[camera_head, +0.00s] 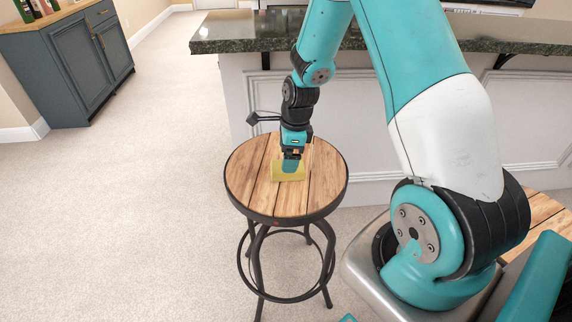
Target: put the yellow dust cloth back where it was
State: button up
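The tip of my gripper hides part of the cloth. I cannot tell whether the cloth rests on the wood or hangs just above it.
Behind the stool is a bar with a dark stone counter (225,38) and a white panelled front. A blue-grey cabinet (70,68) with a wooden top and several bottles stands at the far left. Carpet (120,210) to the left is clear. Another wooden top (540,205) shows at right.

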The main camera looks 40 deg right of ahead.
jog(key=s+a+r+n, duration=0.1)
jog(key=a+r+n, duration=0.25)
jog(key=r, duration=0.25)
jog(key=s+a+r+n, duration=0.2)
jog(key=a+r+n, duration=0.15)
jog(key=r, duration=0.35)
jog(key=s+a+r+n+y, duration=0.1)
jog(key=s+a+r+n, duration=0.2)
jog(key=s+a+n, duration=0.2)
jog(key=s+a+r+n+y, duration=0.1)
jog(key=s+a+r+n, duration=0.3)
jog(key=s+n, duration=0.3)
jog(key=s+a+r+n+g, duration=0.1)
jog(key=s+a+r+n, duration=0.2)
jog(key=n, duration=1)
jog(key=s+a, duration=0.3)
jog(key=s, duration=0.1)
jog(key=shift+a+r+y, duration=0.15)
jog(key=shift+a+y, duration=0.25)
